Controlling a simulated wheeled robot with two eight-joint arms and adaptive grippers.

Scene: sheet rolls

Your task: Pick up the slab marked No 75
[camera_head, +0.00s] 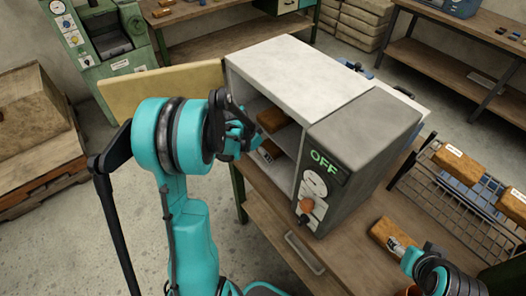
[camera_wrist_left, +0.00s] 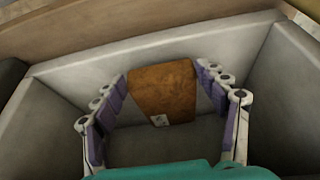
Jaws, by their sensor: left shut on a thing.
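My left gripper (camera_head: 240,137) is at the open front of the grey box oven (camera_head: 300,75). In the left wrist view its fingers (camera_wrist_left: 168,92) stand on both sides of a brown slab (camera_wrist_left: 163,90) and are shut on it. A small white label (camera_wrist_left: 160,119) on its near end is too small to read. In the head view two brown slabs show inside the oven, an upper one (camera_head: 271,119) and a lower one (camera_head: 270,150). My right gripper (camera_head: 405,250) is at a brown slab (camera_head: 385,232) on the bench; its fingers are unclear. No mark 75 is readable.
The oven's pale door (camera_head: 150,93) stands open at the left. Its panel reads OFF (camera_head: 323,160). A wire rack (camera_head: 450,205) at the right holds labelled slabs, one at the back (camera_head: 460,165) and one at the right edge (camera_head: 513,205). The oven walls are close around my left gripper.

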